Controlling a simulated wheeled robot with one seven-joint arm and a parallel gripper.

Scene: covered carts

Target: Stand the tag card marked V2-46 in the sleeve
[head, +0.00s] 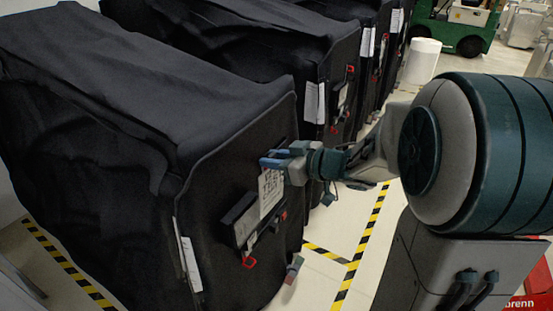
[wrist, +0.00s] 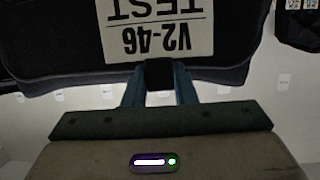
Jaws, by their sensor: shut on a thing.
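The tag card (head: 271,190) is white with dark print, upright in front of the nearest covered cart. In the wrist view the card (wrist: 157,38) reads V2-46 TEST upside down. My gripper (head: 274,160) is at its top edge; in the wrist view my gripper (wrist: 159,72) has both fingers closed on a dark piece at the card's edge. A dark holder, which looks like the sleeve (head: 238,222), is on the cart's end face, below and left of the card. I cannot tell whether the card's lower edge is inside it.
The nearest cart (head: 110,90) has a black cloth cover. Red-edged tags (head: 249,262) hang below the holder. More covered carts (head: 240,35) stand behind. Yellow-black tape (head: 362,240) marks the floor. A white cylinder (head: 422,62) and a green vehicle (head: 455,30) are at the back.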

